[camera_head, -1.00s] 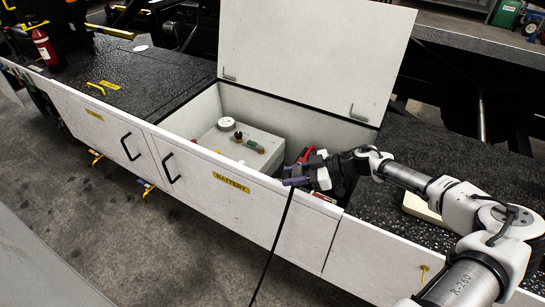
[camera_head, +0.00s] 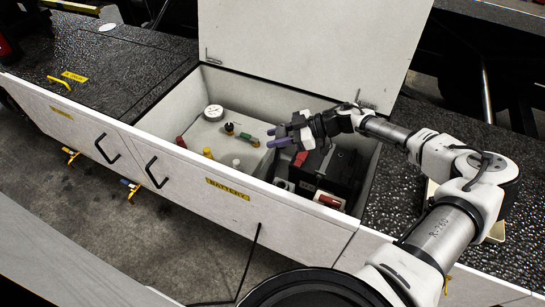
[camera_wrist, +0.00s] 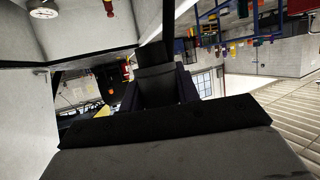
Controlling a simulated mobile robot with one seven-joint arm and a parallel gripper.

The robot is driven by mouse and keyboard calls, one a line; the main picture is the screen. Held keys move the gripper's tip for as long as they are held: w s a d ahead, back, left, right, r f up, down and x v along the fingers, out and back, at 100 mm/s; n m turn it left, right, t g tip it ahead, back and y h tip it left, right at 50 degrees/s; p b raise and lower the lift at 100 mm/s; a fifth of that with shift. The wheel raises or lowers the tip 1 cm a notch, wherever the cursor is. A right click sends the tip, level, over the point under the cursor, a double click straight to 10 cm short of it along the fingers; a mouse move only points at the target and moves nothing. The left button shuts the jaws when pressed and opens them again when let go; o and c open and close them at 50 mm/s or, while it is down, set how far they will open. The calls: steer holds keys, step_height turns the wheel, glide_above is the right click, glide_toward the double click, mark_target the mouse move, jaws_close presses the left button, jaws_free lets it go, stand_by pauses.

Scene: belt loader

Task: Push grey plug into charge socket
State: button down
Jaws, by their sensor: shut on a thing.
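My gripper (camera_head: 278,137) is over the open battery compartment, left of the black battery (camera_head: 342,170), with its purple fingers pointing left. In the wrist view its fingers (camera_wrist: 160,98) are shut on a dark grey block, which I take as the grey plug (camera_wrist: 160,82). I cannot make out the plug clearly in the head view. A red and white connector piece (camera_head: 328,199) sits at the battery's near side, and a small grey block (camera_head: 283,185) stands by the front wall. I cannot tell which of these is the charge socket.
The compartment's front wall (camera_head: 215,168) and raised lid (camera_head: 310,45) bound the space. A pale tank (camera_head: 225,130) with a gauge (camera_head: 213,112) and several coloured caps fills the left part.

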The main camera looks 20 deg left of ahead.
step_height(320, 180, down, 13)
steer(key=b, duration=0.4)
steer(key=shift+s+d+f, duration=0.15)
steer(key=shift+s+d, duration=0.05)
steer(key=shift+s, duration=0.05)
steer(key=shift+w, duration=0.1)
steer(key=shift+d+f+b, duration=0.15)
steer(key=shift+f+b, duration=1.85)
steer(key=shift+f, duration=1.1)
steer(key=shift+f+b, duration=0.55)
steer(key=shift+f, duration=0.35)
steer(key=shift+r+p, duration=0.25)
steer(key=shift+p, duration=0.35)
steer(key=shift+f, duration=0.25)
steer(key=shift+r, duration=0.25)
stand_by(0.7)
